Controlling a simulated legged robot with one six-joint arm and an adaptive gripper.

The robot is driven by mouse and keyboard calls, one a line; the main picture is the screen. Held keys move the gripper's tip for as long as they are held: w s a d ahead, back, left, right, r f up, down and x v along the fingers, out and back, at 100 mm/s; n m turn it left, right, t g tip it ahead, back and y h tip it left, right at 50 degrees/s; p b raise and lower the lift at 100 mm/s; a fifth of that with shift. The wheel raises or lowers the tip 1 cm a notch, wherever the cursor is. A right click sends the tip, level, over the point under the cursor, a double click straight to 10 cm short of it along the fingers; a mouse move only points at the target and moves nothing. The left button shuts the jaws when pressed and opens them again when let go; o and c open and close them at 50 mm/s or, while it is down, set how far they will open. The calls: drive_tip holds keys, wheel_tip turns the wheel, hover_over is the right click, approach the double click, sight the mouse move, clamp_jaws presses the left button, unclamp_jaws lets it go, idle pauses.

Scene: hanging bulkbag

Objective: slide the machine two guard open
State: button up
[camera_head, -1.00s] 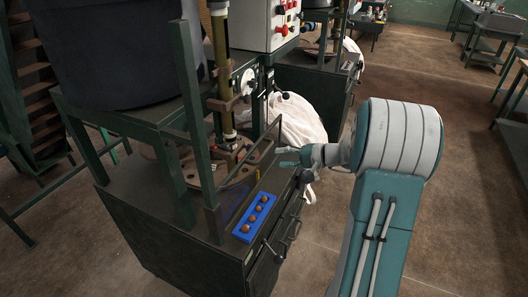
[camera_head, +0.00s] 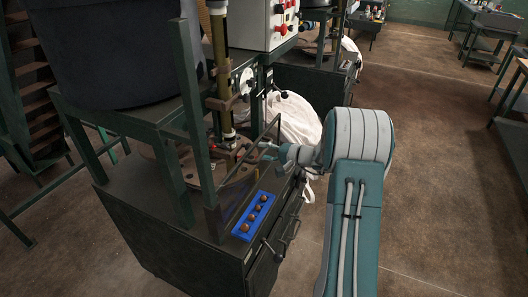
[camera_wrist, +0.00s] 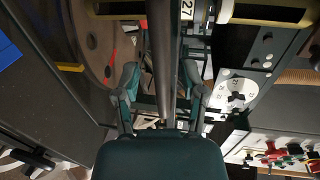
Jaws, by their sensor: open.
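The guard (camera_head: 263,136) is a thin dark frame standing slanted over the round plate on top of the near machine (camera_head: 150,225). My gripper (camera_head: 264,151) is at the guard's right side, by its far upright. In the wrist view my gripper (camera_wrist: 162,80) is open, one finger on each side of a long grey bar (camera_wrist: 161,45), which looks like part of the guard. The fingers stand apart from the bar, with gaps on both sides. I cannot tell how deep the bar sits between the fingers.
A blue tray (camera_head: 246,228) with several round brown pieces lies at the machine's front corner. A green post (camera_head: 196,120) and a large dark tub (camera_head: 110,50) stand left. A white bag (camera_head: 298,121) hangs behind my gripper. Brown floor is free on the right.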

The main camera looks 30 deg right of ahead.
drive_tip(key=shift+w+a, duration=0.1)
drive_tip(key=shift+w, duration=0.1)
clamp_jaws()
wheel_tip(320, 180, up, 39)
idle(0.4)
drive_tip(key=shift+f, duration=0.15)
unclamp_jaws()
